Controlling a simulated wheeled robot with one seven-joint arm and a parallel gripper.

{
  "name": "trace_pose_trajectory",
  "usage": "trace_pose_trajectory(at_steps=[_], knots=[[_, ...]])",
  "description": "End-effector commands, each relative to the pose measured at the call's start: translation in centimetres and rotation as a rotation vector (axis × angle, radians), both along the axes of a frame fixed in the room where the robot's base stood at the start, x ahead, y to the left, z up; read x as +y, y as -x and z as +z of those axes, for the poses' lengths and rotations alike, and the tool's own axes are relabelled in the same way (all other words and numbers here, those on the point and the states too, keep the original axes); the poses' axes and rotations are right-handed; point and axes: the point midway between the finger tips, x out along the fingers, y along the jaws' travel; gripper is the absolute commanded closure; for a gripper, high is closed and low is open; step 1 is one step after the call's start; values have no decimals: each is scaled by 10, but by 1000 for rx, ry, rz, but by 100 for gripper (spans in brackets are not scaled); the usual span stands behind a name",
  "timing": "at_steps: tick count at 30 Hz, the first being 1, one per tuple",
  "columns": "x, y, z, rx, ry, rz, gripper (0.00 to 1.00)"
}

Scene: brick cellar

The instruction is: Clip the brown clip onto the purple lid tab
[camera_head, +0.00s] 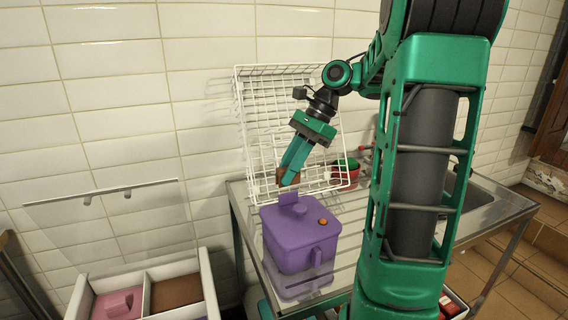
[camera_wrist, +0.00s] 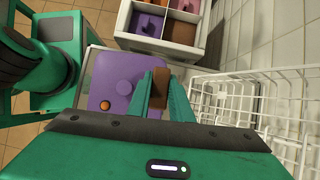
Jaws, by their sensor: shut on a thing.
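A purple lidded container (camera_head: 299,240) stands on the metal table, with an orange button on its lid. The purple lid tab (camera_head: 289,195) stands up at the lid's back edge in the head view. The container's lid also shows in the wrist view (camera_wrist: 113,88). My gripper (camera_head: 291,177) is shut on the brown clip (camera_head: 283,175) just above the tab. The clip shows between my fingertips in the wrist view (camera_wrist: 160,85), at the lid's right edge. The tab is hidden in the wrist view, and I cannot tell whether the clip touches it.
A white wire rack (camera_head: 255,130) leans against the tiled wall behind my gripper. A red and green bowl (camera_head: 346,172) sits to its right. A white divided box (camera_head: 207,285) with pink, brown and purple contents stands at lower left. The metal table (camera_head: 390,222) has a sink at right.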

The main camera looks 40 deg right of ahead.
Motion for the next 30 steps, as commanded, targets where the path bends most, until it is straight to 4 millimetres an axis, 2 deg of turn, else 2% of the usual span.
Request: trace_pose_trajectory(at_steps=[9,30], knots=[[0,1,-15,1,1,1,100],[-1,2,-16,1,1,-1,100]])
